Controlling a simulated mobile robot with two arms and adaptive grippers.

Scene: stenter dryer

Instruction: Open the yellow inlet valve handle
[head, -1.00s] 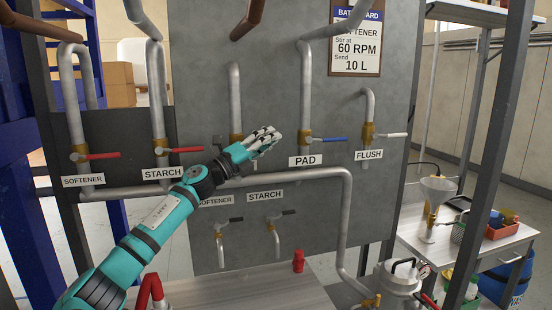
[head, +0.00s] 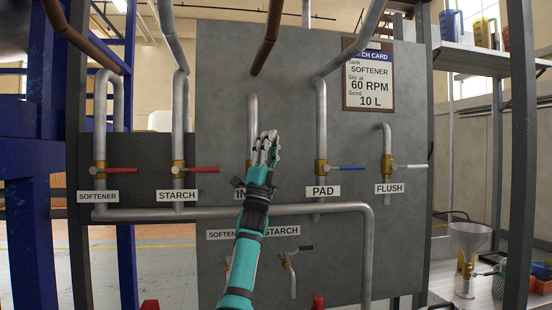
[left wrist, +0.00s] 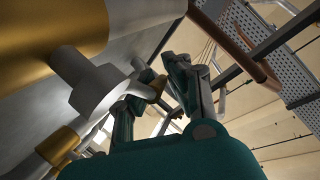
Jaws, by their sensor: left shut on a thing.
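The inlet valve sits on a grey vertical pipe (head: 252,115) in the middle of the panel, mostly behind my left gripper (head: 268,148). Its label, starting "IN", is partly covered by my arm. In the left wrist view, the brass valve body (left wrist: 60,30) shows close up at upper left, with a grey stem (left wrist: 88,82) coming out of it. A small piece of the yellow handle (left wrist: 157,87) shows between the fingers of the left gripper, which is shut on it. The rest of the handle is hidden. My right gripper is not in view.
Red-handled softener (head: 122,170) and starch (head: 202,170) valves stand left. The blue-handled pad valve (head: 346,168) and white-handled flush valve (head: 411,166) stand right. A horizontal pipe (head: 330,208) runs below. A batch card (head: 368,78) hangs upper right.

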